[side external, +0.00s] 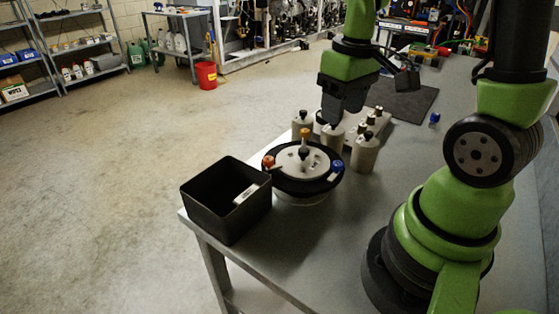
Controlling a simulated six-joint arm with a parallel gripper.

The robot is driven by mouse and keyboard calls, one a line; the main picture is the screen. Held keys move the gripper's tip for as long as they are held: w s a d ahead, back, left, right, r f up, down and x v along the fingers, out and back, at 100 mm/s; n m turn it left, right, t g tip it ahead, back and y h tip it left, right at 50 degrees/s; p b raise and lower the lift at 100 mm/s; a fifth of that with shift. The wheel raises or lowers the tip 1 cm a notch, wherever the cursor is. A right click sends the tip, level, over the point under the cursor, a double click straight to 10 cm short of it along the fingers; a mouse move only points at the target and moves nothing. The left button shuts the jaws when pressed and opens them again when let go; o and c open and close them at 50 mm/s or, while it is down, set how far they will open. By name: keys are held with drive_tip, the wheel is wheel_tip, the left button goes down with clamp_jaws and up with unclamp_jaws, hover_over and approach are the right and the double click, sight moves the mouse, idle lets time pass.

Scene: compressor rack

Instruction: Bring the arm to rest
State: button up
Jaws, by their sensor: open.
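My gripper (336,112) is dark and points down above the far side of the work on the grey table. Its jaws are open, and I see nothing held between them. Just below and around it stand several beige cylinders (364,152) with dark tops, beside a light block. In front of them is a round black-rimmed fixture (303,182) with a pale disc on top.
A black open bin (226,200) with a small pale item inside stands at the table's near left corner. A dark mat (402,98) and a small blue part (434,119) lie farther back. Tools and cables clutter the far end. The floor at left is clear.

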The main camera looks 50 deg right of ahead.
drive_tip(key=s+a+r+m+t+y, duration=0.1)
drive_tip(key=s+a+r+t+y, duration=0.1)
drive_tip(key=s+a+r+t, duration=0.4)
drive_tip(key=a+r, duration=0.4)
drive_tip(key=shift+s+a+r+m, duration=0.15)
drive_tip(key=shift+a+r+m, duration=0.15)
drive_tip(key=shift+a+r, duration=0.1)
drive_tip(key=shift+d, duration=0.1)
